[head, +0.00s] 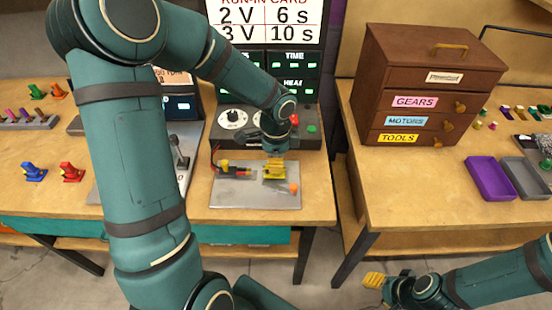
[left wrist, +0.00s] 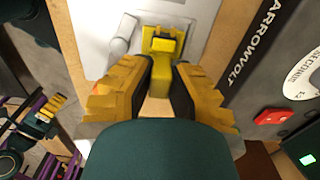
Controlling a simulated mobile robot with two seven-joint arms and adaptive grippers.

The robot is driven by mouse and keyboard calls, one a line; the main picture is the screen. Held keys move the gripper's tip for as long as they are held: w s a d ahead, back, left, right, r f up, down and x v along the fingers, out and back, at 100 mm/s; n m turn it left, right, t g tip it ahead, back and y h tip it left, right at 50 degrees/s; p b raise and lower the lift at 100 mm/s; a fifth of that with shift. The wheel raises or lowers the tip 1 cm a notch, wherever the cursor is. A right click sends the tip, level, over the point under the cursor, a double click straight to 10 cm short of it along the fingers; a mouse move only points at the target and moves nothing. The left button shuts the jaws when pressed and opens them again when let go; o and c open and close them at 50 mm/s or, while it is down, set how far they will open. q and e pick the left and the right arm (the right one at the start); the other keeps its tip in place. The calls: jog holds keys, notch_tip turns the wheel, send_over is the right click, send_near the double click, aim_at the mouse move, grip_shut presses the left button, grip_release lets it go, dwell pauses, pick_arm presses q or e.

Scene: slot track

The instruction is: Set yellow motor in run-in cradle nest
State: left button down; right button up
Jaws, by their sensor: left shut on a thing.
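My left gripper (head: 274,168) is over the grey metal plate (head: 248,198) of the run-in station, pointing down. It is shut on the yellow motor, whose body (left wrist: 162,74) shows between the dark finger pads in the left wrist view. The motor's far end is at or just above the plate near a grey cylindrical part (left wrist: 122,36). The fingers hide much of the nest, so I cannot tell whether the motor is seated. My right gripper (head: 374,281) is low at the lower right, away from the tables; its jaw state is unclear.
A control box (head: 250,122) with dials stands behind the plate. A red-and-black part (head: 236,172) lies left of the gripper, and an orange knob (head: 293,187) is to its right. Blue (head: 34,172) and red (head: 71,172) motors stand at left. A drawer cabinet (head: 425,85) is on the right table.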

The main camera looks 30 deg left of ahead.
pick_arm(q)
jog(key=shift+f, duration=0.5)
jog(key=shift+f+b, duration=0.15)
jog(key=shift+b, duration=0.2)
jog(key=c, duration=1)
grip_release()
notch_tip(320, 180, up, 12)
jog(key=shift+r, duration=0.1)
